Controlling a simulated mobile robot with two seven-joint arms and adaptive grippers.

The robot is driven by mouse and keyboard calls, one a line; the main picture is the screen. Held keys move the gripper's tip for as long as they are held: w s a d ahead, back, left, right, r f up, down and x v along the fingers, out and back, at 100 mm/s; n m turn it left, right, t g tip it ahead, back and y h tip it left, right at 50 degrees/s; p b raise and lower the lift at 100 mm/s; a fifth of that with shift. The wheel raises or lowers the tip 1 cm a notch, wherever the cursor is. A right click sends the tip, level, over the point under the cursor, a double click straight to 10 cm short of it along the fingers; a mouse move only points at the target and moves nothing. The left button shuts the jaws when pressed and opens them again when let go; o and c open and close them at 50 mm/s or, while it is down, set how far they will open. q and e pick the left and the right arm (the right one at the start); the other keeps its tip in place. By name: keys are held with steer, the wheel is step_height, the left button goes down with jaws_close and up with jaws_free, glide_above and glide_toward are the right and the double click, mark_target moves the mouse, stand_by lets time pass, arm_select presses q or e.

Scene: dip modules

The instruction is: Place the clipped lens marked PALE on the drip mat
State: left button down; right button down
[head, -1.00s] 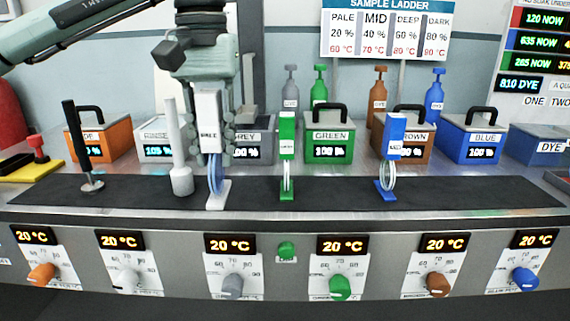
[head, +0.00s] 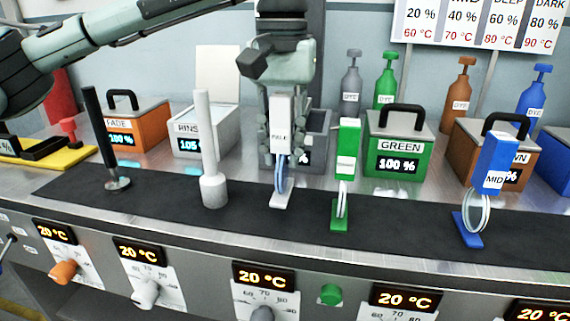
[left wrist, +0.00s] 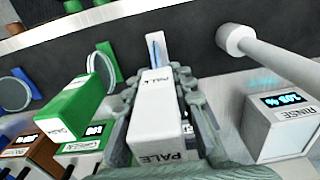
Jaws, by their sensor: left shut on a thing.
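The white clip marked PALE (head: 282,112) stands upright in my left gripper (head: 281,140), with a thin bluish lens (head: 283,175) below it. Its white foot (head: 281,200) is at the long black mat (head: 398,219) on the counter; I cannot tell whether it touches. In the left wrist view my left gripper (left wrist: 165,105) is shut on the PALE clip (left wrist: 155,120), and the lens (left wrist: 155,50) shows beyond it. The fingers hide part of the clip. No separate mat labelled as a drip mat shows. My right gripper is not in view.
A white post (head: 214,192) and a black-handled tool (head: 117,183) stand left of the clip. A green clip (head: 347,150) is close on its right, a blue MID clip (head: 494,165) farther right. Behind are the RINSE box (head: 205,130) and GREEN box (head: 398,150).

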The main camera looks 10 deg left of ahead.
mark_target(282, 166)
arm_select(q)
step_height(282, 166, down, 3)
steer(key=shift+r, duration=0.2)
steer(key=shift+f, duration=0.2)
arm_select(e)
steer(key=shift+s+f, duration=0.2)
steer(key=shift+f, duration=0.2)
arm_select(q)
steer(key=shift+f, duration=0.15)
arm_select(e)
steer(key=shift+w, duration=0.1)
arm_select(q)
steer(key=c, duration=1.3)
jaws_free()
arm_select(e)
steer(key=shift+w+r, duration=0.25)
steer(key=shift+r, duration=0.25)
